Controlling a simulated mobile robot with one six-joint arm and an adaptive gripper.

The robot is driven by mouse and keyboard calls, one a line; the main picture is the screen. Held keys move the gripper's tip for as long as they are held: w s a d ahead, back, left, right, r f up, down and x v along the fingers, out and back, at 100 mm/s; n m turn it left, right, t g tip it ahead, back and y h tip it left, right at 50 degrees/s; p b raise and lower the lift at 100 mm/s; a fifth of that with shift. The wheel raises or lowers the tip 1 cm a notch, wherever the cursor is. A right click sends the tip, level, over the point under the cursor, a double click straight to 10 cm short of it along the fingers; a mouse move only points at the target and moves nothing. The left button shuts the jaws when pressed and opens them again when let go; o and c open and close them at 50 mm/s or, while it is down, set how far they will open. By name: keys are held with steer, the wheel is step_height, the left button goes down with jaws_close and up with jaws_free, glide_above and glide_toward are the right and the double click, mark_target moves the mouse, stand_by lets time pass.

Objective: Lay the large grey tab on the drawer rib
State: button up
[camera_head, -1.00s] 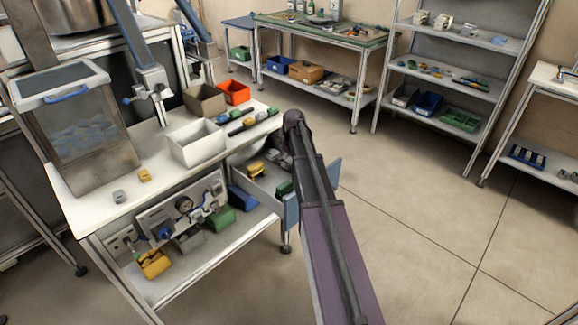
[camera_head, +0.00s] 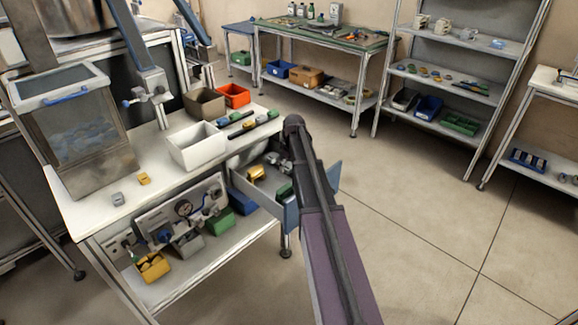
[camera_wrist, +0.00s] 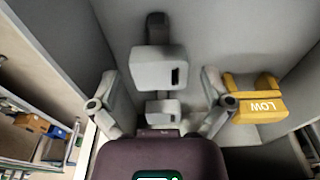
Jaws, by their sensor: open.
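In the wrist view, a large grey tab (camera_wrist: 158,68) with a dark slot lies inside the open drawer, with a dark piece at its far end. A smaller grey piece (camera_wrist: 163,108) lies just nearer. My gripper (camera_wrist: 158,80) is open, one finger on each side of the large grey tab, with gaps showing; whether it touches is not clear. A yellow piece marked LOW (camera_wrist: 258,108) lies right of the right finger. In the head view, the drawer (camera_head: 262,197) stands open under the bench, and my arm hides part of it. I cannot pick out the rib clearly.
The drawer's grey walls (camera_wrist: 62,50) rise close around my gripper. On the bench above stand a white bin (camera_head: 196,148), an orange bin (camera_head: 234,95) and a clear-sided container (camera_head: 75,130). The floor (camera_head: 430,225) to the right is clear.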

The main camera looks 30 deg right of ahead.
steer(key=shift+r, duration=0.15)
step_height(320, 180, up, 12)
steer(key=s+p, duration=0.1)
steer(key=p, duration=1.1)
steer(key=shift+s+d, duration=0.15)
steer(key=shift+d, duration=0.1)
stand_by(0.6)
steer(key=s+a+m+g, duration=0.1)
steer(key=s+a+m, duration=0.3)
steer(key=s+a, duration=1.9)
steer(key=shift+a, duration=0.45)
